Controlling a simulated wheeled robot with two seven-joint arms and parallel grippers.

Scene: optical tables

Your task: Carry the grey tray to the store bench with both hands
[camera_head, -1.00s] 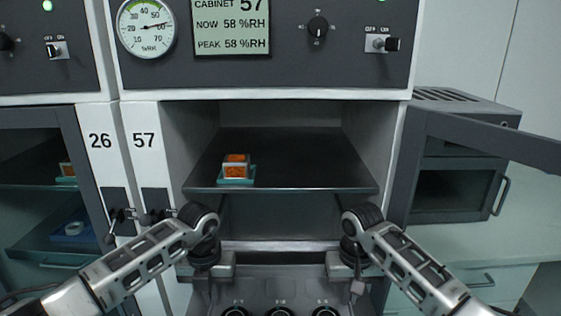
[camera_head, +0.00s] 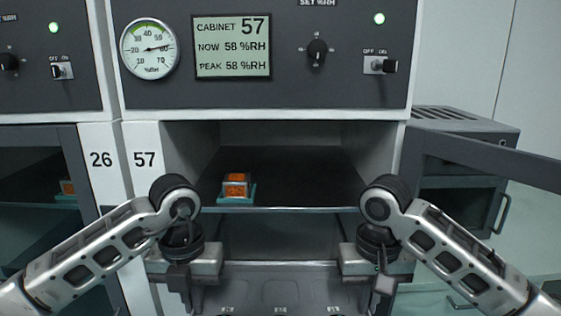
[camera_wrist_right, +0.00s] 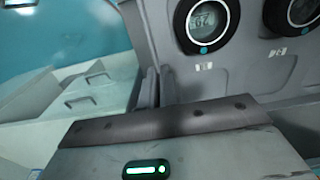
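The grey tray (camera_head: 275,278) shows at the bottom middle of the head view, in front of the cabinet and cut off by the picture edge. In the right wrist view, part of the tray (camera_wrist_right: 228,88) holds round black dials (camera_wrist_right: 207,20). My left gripper (camera_head: 190,284) is at the tray's left side and my right gripper (camera_head: 375,284) at its right side. In the wrist view, the right fingers are close together at the tray's edge. The left fingertips are mostly hidden, but the tray moves with both hands. The store bench cannot be identified for certain.
Cabinet 57 (camera_head: 140,190) stands open straight ahead, with an orange block on a teal base (camera_head: 236,188) on its shelf (camera_head: 300,180). Its open door (camera_head: 480,152) juts out at right. A pale counter (camera_head: 535,255) with a grey box unit (camera_head: 455,190) lies beyond.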

